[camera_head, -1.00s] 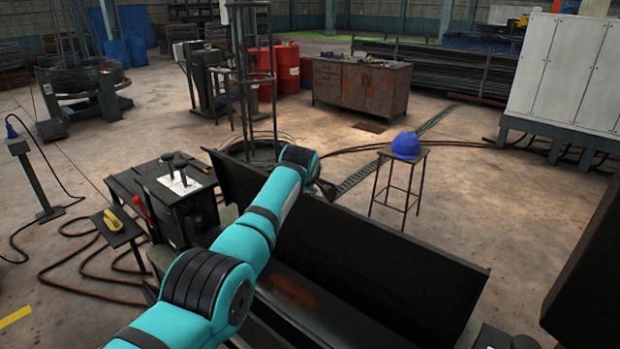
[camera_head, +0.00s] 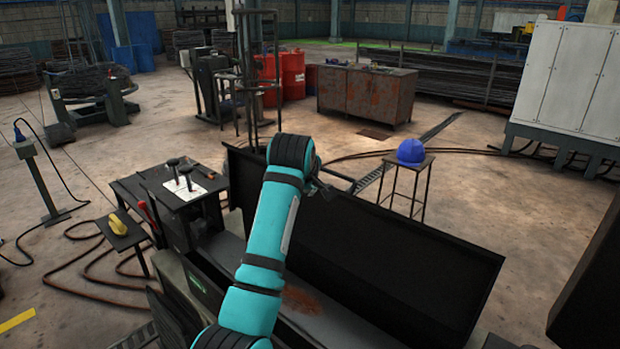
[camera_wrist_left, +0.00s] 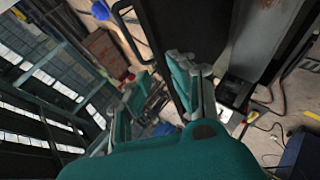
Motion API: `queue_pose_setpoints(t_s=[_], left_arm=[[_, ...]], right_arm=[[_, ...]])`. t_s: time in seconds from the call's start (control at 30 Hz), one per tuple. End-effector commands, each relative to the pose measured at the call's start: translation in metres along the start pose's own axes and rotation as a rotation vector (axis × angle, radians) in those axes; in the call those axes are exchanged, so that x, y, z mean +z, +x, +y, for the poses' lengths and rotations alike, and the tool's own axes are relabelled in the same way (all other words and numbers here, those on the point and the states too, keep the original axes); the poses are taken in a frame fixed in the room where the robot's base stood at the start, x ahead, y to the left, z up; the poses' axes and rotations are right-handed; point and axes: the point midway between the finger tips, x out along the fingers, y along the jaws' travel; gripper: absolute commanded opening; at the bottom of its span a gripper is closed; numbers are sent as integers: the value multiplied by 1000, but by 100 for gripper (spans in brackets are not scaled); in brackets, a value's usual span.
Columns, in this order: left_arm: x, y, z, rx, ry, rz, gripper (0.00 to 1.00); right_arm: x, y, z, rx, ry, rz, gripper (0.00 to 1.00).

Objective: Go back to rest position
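My left arm rises teal from the bottom of the head view. Its gripper (camera_head: 327,190) is mostly hidden behind the wrist, above the black metal trough (camera_head: 400,265). In the left wrist view the two fingers of this gripper (camera_wrist_left: 155,82) stand apart with nothing between them. My right gripper is in neither current view.
A lever console (camera_head: 190,190) stands left of my arm, beside a small stand holding a yellow object (camera_head: 117,225). A blue helmet (camera_head: 411,151) rests on a stool (camera_head: 408,168) beyond the trough.

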Motion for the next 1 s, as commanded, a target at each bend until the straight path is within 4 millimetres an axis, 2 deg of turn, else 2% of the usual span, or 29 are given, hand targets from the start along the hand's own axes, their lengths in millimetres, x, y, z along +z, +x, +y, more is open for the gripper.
queue_pose_setpoints(t_s=[0.4,0.47,0.53,0.57,0.67,0.8,1.0], left_arm=[[0,-5,-2,-2,1,-1,23],[0,-2,-8,-8,5,-2,23],[-1,4,-25,-23,21,-4,23],[-2,7,-36,-33,31,-6,23],[-3,20,-86,-75,87,-16,23],[-1,28,-175,-145,205,-38,23],[12,14,-300,-242,410,-93,23]], right_arm=[[0,0,0,0,0,0,40],[0,0,0,0,0,0,40],[0,0,0,0,0,0,40],[0,0,0,0,0,0,40],[0,0,0,0,0,0,40],[0,0,0,0,0,0,40],[0,0,-1,-1,1,0,40]])
